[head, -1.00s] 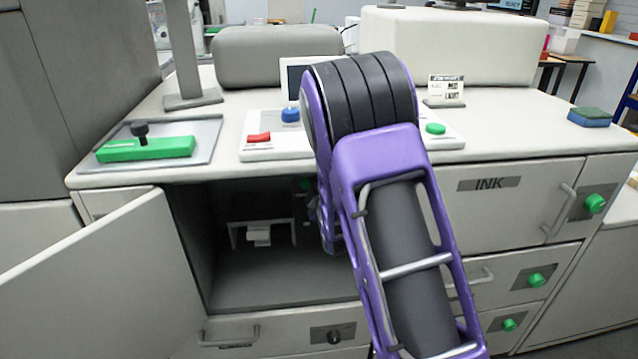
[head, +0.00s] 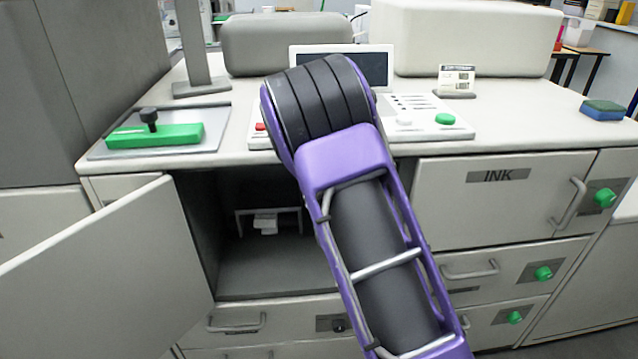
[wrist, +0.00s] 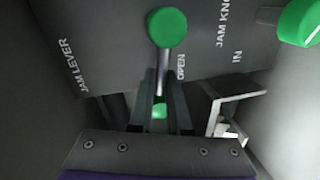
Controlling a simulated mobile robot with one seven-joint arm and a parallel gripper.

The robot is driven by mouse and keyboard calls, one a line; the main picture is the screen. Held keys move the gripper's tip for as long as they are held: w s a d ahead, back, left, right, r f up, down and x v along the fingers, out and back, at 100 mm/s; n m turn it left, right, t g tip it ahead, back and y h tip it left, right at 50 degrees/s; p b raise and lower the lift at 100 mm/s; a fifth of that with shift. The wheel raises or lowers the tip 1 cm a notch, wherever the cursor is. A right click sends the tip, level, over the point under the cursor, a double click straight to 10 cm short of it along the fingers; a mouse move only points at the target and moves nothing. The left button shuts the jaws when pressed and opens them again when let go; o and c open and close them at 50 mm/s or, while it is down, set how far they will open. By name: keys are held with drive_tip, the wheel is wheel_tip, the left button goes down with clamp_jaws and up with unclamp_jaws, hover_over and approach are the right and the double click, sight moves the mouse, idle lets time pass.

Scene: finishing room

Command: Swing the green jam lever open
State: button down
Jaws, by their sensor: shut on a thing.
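The green jam lever shows in the wrist view as a round green ball (wrist: 167,27) on a thin metal stem, close to the word OPEN on a dark panel. JAM LEVER is printed farther left. My gripper (wrist: 162,88) is shut on the lever, its two dark fingers around the stem below the ball. A small green patch shows between the fingers; I cannot tell what it is. In the head view my purple arm hides the gripper and lever at the open compartment (head: 265,275).
A green jam knob (wrist: 300,20) is at the wrist view's upper right. A white bracket (wrist: 232,98) stands right of the fingers. The cabinet door (head: 110,270) hangs open at left. A green block with a black knob (head: 155,135) lies on the counter (head: 500,125).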

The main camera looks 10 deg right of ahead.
drive_tip(key=shift+d, duration=0.1)
drive_tip(key=c, duration=0.9)
unclamp_jaws()
drive_tip(key=shift+o, duration=0.2)
drive_tip(key=s+r+p, duration=0.3)
drive_tip(key=s+p, duration=0.1)
drive_tip(key=s, duration=1)
drive_tip(key=shift+s+d+r, duration=0.15)
drive_tip(key=shift+s+r, duration=0.05)
drive_tip(key=shift+s, duration=0.1)
drive_tip(key=s+p, duration=0.2)
drive_tip(key=p, duration=0.5)
drive_tip(key=shift+s+d, duration=0.1)
drive_tip(key=shift+s, duration=0.1)
